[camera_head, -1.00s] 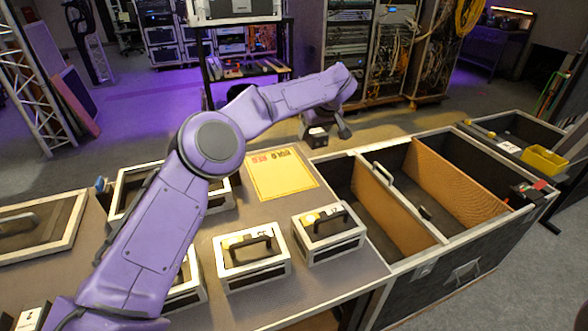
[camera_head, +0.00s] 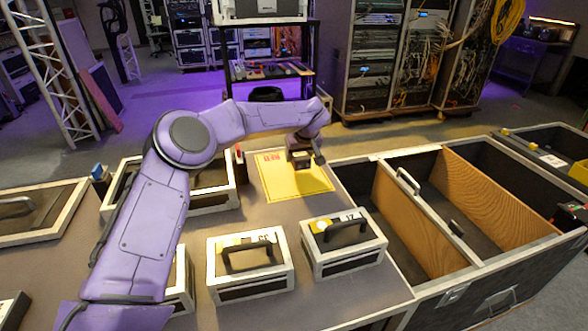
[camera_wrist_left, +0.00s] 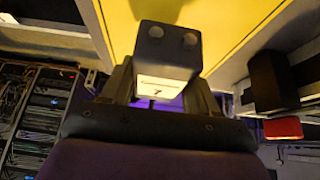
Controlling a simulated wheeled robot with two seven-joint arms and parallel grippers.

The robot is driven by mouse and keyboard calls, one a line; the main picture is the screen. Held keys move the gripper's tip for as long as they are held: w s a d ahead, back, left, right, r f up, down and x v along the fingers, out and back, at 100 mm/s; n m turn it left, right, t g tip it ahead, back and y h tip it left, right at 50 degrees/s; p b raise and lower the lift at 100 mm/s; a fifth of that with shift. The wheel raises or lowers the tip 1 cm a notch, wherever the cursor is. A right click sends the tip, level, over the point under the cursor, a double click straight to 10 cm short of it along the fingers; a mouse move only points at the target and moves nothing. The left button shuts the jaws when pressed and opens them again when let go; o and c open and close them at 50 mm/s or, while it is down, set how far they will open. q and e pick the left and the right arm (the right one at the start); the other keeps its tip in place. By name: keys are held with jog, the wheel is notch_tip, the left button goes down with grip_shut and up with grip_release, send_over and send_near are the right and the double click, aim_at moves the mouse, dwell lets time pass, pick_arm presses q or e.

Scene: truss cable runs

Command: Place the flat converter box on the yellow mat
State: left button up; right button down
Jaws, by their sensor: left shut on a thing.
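The yellow mat (camera_head: 292,184) lies on the grey table top, left of the open case. My left gripper (camera_head: 301,164) hangs over the mat's upper right part and is shut on the converter box, a small dark box with a pale label. In the left wrist view the converter box (camera_wrist_left: 168,52) sits between the fingers, with the yellow mat (camera_wrist_left: 225,25) beyond it. A shadow falls on the mat near the box. I cannot tell whether the box touches the mat. My right gripper is not in view.
Two lidded cases with black handles (camera_head: 250,262) (camera_head: 343,242) stand in front of the mat. The open case (camera_head: 440,262) with wooden dividers lies to the right. A small red-topped thing (camera_head: 240,162) stands at the mat's left, near another case.

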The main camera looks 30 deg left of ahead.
aim_at(293, 175)
pick_arm(q)
jog(key=f, duration=0.1)
jog(key=a+f, duration=0.1)
jog(key=f, duration=0.2)
jog(key=shift+s+a+f, duration=0.2)
jog(key=shift+s+a, duration=0.15)
jog(key=shift+a, duration=0.05)
jog(key=shift+w+f, duration=0.1)
jog(key=shift+f, duration=0.3)
jog(key=shift+d, duration=0.1)
jog(key=shift+r, duration=0.1)
jog(key=o, duration=1.3)
jog(key=shift+f, duration=0.2)
jog(key=shift+c, duration=0.2)
jog(key=shift+r, duration=0.1)
jog(key=v, duration=1.2)
jog(key=shift+r, duration=0.15)
